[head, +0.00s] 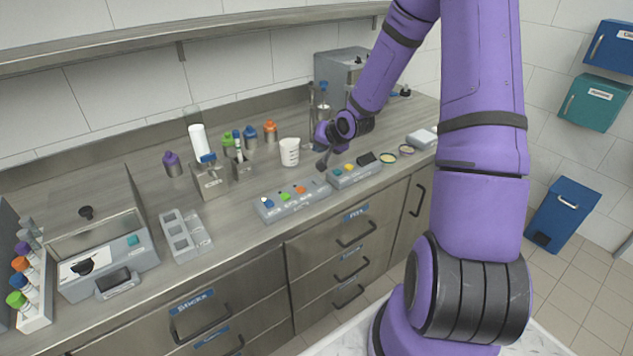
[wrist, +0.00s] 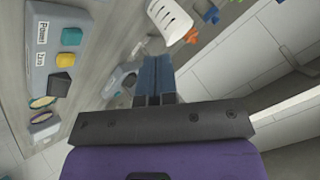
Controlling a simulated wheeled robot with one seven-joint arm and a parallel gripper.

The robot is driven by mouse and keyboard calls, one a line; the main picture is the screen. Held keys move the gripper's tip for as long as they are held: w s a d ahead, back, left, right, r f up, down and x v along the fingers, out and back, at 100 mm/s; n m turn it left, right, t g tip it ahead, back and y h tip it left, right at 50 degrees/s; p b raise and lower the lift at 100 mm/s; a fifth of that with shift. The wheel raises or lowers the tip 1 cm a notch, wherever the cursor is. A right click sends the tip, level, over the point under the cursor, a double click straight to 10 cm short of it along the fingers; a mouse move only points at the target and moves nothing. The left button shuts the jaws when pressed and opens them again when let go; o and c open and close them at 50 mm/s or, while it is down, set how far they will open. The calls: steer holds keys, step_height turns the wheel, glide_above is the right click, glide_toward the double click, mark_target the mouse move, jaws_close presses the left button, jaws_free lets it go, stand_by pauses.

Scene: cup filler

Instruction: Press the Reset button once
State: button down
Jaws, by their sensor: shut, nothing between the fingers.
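A grey control panel (head: 294,205) with a white-and-blue, a green and an orange button stands near the counter's front edge; its labels are too small to read, so I cannot tell which button is Reset. A second grey panel (head: 343,181) to its right has teal and yellow buttons and a dark part. In the wrist view a grey panel (wrist: 45,50) has a teal button (wrist: 71,36), a yellow button (wrist: 66,59) and labels seeming to read Power and Zero. My gripper (head: 322,165) is shut and empty, above the counter near both panels; its fingers (wrist: 155,70) point away from the wrist camera.
A metal dispenser (head: 320,115) stands behind my gripper. Several coloured-cap bottles, a grey tray (head: 180,238) and small round dishes (head: 388,159) are on the counter.

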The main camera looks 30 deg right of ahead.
mark_target(319, 180)
steer(key=shift+f, duration=4.35)
steer(key=shift+f, duration=0.2)
steer(key=shift+f, duration=0.2)
steer(key=shift+f, duration=0.45)
steer(key=shift+r, duration=0.85)
steer(key=shift+r, duration=2.55)
